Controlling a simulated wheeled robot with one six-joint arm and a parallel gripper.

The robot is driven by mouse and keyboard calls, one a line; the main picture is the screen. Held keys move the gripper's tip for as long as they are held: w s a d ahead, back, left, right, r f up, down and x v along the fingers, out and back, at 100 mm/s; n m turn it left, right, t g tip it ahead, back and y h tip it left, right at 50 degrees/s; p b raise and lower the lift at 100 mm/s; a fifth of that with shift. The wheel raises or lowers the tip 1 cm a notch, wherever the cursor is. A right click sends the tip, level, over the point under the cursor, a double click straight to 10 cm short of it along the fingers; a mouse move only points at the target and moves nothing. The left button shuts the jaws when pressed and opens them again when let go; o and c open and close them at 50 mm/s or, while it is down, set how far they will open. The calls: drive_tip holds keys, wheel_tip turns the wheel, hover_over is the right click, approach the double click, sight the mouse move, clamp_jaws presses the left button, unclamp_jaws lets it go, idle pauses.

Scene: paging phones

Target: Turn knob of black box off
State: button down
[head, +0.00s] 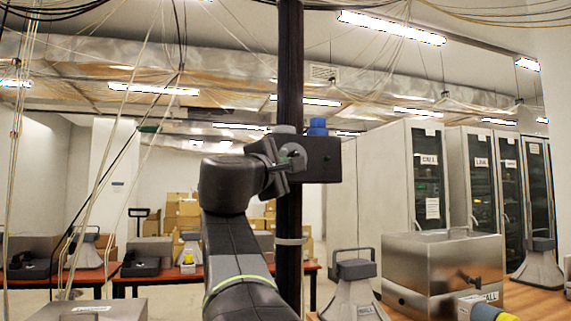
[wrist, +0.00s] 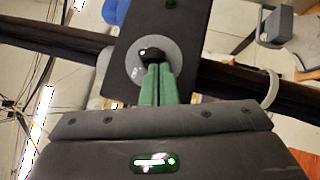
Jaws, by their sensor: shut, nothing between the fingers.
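The black box (head: 322,160) is fixed to a dark vertical pole (head: 290,80). In the wrist view its dark face (wrist: 183,35) carries a round grey dial (wrist: 134,69) with a small black knob (wrist: 151,54). My gripper (wrist: 157,68) has green fingers closed together, with their tips at the lower edge of the knob. I cannot tell whether they touch it. In the head view my gripper (head: 279,166) is at the left part of the box, partly covering the dial. The knob's exact angle is hard to read.
A blue cap (head: 317,126) sits on top of the box. A metal case (head: 442,268) and a grey phone-like device (head: 353,285) stand to the lower right. Tall cabinets (head: 430,175) line the right side. Cables hang at the left. Red-brown tables stand behind.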

drive_tip(key=shift+w+d+f+n+t+y+b, duration=0.1)
drive_tip(key=shift+d+f+n+t+y+b, duration=0.1)
drive_tip(key=shift+n+t+b, duration=0.6)
drive_tip(key=shift+d+f+n+t+y+b, duration=0.2)
drive_tip(key=shift+n+b, duration=0.25)
drive_tip(key=shift+b, duration=0.8)
drive_tip(key=shift+w+d+f+n+t+b, duration=0.1)
drive_tip(key=shift+f+n+t+b, duration=0.25)
drive_tip(key=shift+n+b, duration=0.5)
drive_tip(key=shift+r+t+b, duration=0.1)
drive_tip(key=shift+t+b, duration=0.15)
drive_tip(key=shift+b, duration=0.2)
drive_tip(key=shift+d+b, duration=0.1)
drive_tip(key=shift+b, duration=0.75)
